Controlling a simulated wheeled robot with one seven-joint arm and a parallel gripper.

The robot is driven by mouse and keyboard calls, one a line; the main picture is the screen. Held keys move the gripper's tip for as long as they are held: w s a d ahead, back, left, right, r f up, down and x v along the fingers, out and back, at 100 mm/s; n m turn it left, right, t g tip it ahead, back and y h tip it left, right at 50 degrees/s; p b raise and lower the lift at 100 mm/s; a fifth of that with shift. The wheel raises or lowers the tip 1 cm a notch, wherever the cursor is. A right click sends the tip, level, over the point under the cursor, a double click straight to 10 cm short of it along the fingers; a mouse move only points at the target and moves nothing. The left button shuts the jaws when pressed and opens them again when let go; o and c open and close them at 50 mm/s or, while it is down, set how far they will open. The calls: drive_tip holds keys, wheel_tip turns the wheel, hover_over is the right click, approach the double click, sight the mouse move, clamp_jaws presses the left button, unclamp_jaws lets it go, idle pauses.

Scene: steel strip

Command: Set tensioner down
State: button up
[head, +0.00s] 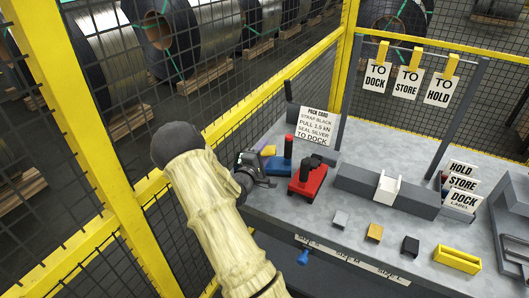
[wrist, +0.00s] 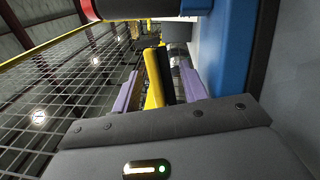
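The tensioner appears to be the blue tool (head: 277,165) with an upright red and black handle (head: 288,147) near the bench's left end. In the wrist view its blue body (wrist: 232,45) fills the upper right, close beside the fingers. My gripper (head: 265,158) is at its left side.
A red tool (head: 307,180) stands just right of the blue one on the grey bench (head: 340,190). A card (head: 316,125) stands behind. A grey block (head: 358,182), small coloured blocks and a yellow tray (head: 457,260) lie to the right. Yellow-framed mesh fence encloses the left and back.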

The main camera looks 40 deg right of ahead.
drive_tip(key=shift+f, duration=0.25)
drive_tip(key=r+b+v, duration=0.1)
drive_tip(key=v, duration=1.6)
drive_tip(key=shift+a+f+b, duration=0.25)
drive_tip(key=shift+f+b, duration=0.05)
drive_tip(key=shift+f, duration=0.05)
